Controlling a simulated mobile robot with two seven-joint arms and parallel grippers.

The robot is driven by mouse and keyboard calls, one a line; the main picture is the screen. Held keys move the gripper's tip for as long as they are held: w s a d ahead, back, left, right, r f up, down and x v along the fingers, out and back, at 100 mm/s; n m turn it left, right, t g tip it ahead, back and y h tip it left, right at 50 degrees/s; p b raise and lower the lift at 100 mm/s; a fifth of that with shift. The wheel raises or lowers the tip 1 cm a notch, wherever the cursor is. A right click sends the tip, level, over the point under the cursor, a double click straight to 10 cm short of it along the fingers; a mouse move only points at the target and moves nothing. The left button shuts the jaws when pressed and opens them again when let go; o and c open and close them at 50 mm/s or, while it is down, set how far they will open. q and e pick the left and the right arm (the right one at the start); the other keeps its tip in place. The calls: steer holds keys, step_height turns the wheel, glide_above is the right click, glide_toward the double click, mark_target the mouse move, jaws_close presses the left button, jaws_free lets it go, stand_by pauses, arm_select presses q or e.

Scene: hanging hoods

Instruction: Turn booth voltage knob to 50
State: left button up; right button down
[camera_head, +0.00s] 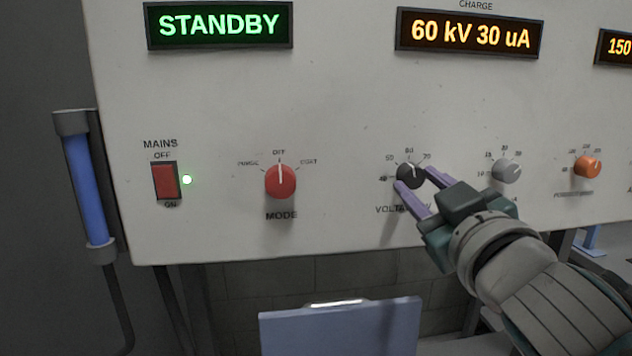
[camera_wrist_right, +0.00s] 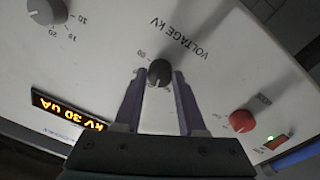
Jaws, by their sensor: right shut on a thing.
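The black voltage knob (camera_head: 411,175) is on the white control panel (camera_head: 330,110), with scale marks including 40, 50, 60 and 70 around it. Its white pointer line points up, close to the 60 mark. The charge display (camera_head: 470,34) above reads 60 kV 30 uA. My right gripper (camera_head: 415,178) has its purple fingers on either side of the knob and is shut on it. In the right wrist view the knob (camera_wrist_right: 159,73) sits between the two fingertips. My left gripper is not in view.
A red mode knob (camera_head: 280,181) and a red mains switch (camera_head: 166,181) with a lit lamp are to the left. A grey knob (camera_head: 507,171) and an orange knob (camera_head: 588,167) are close on the right. A green STANDBY display (camera_head: 219,25) is above.

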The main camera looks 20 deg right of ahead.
steer(key=n, duration=0.4)
steer(key=shift+n, duration=0.3)
steer(key=shift+d+r+n+y, duration=0.1)
steer(key=shift+n+y, duration=0.2)
steer(key=shift+n, duration=1)
steer(key=shift+c, duration=2.4)
jaws_free()
